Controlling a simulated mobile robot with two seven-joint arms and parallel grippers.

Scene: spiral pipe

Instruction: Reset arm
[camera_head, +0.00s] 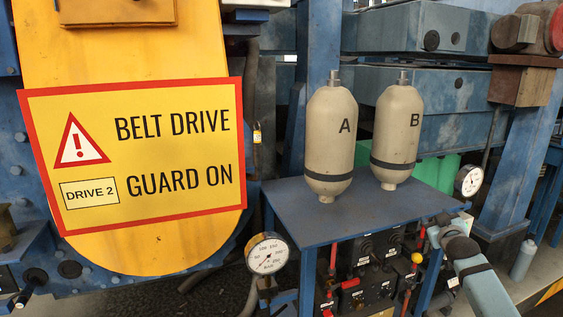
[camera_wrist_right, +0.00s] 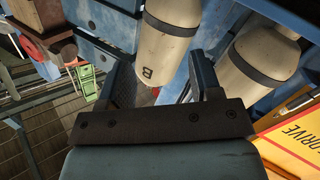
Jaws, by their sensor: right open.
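My right gripper (camera_head: 440,224) is at the lower right of the head view, by the right edge of the blue table (camera_head: 300,208). In the right wrist view my right gripper (camera_wrist_right: 161,62) is open, its two dark fingers spread apart with nothing held. Beige bottle B (camera_head: 398,135) stands upright on the table, right of beige bottle A (camera_head: 330,140). In the wrist view bottle B (camera_wrist_right: 165,42) shows upside down beyond the gap between the fingers, and bottle A (camera_wrist_right: 262,58) is to the right. My left gripper is not in view.
A yellow belt guard with a warning sign (camera_head: 150,150) fills the left. A pressure gauge (camera_head: 267,254) is at the table's front left, another gauge (camera_head: 469,180) at its right. Control boxes (camera_head: 375,270) sit below the table. The tabletop before the bottles is clear.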

